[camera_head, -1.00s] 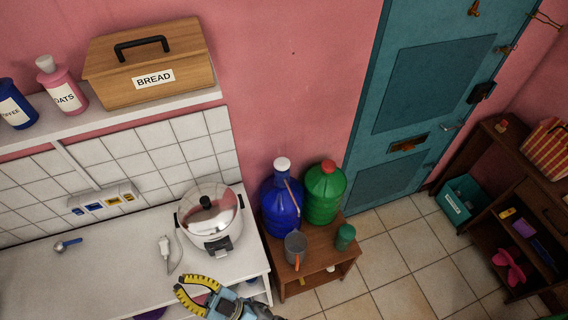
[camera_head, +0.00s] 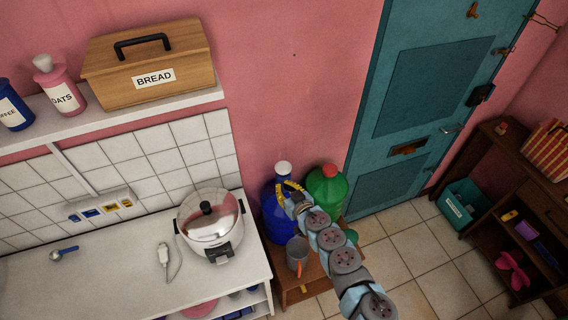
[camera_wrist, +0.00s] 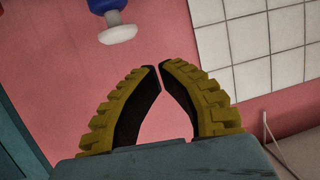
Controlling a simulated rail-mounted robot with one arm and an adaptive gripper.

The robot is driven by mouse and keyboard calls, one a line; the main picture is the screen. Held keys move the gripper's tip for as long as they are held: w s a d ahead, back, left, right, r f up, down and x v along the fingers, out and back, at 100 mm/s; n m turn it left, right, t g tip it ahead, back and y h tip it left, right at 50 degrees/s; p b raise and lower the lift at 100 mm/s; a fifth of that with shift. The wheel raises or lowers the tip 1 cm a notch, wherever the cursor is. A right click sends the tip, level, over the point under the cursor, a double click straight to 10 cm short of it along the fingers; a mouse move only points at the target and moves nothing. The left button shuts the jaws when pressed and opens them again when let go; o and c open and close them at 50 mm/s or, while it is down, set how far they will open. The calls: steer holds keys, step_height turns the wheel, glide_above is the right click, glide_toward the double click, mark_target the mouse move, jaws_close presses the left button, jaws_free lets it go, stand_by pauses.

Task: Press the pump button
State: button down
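The blue bottle (camera_head: 270,215) stands on a small wooden stand beside the counter. Its white top (camera_head: 284,167), apparently the pump button, is visible above my gripper. My gripper (camera_head: 281,184) has yellow ridged fingers and is in front of the bottle's upper part, covering some of it. I see a gap between fingers and top; contact is not visible.
A green bottle (camera_head: 327,188) with a red cap stands close on the right, partly behind my arm. A grey mug (camera_head: 297,254) is in front on the stand (camera_head: 292,291). A rice cooker (camera_head: 210,222) is on the white counter (camera_head: 110,280) to the left.

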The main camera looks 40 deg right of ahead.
steer(key=d+r+m+h, duration=0.1)
steer(key=d+r+h, duration=0.1)
steer(key=d+r, duration=0.2)
steer(key=shift+d, duration=0.65)
steer(key=b, duration=0.5)
glide_above(286, 166)
steer(key=s, duration=0.1)
steer(key=shift+s+a+f+m, duration=0.1)
steer(key=shift+a+f+m, duration=0.05)
steer(key=shift+f, duration=0.45)
steer(key=shift+s+a+f+m, duration=0.1)
steer(key=shift+a+f+m, duration=0.05)
steer(key=shift+f, duration=0.4)
steer(key=shift+w+d, duration=0.25)
steer(key=shift+w, duration=0.5)
steer(key=shift+f+b, duration=0.6)
steer(key=shift+f, duration=1.35)
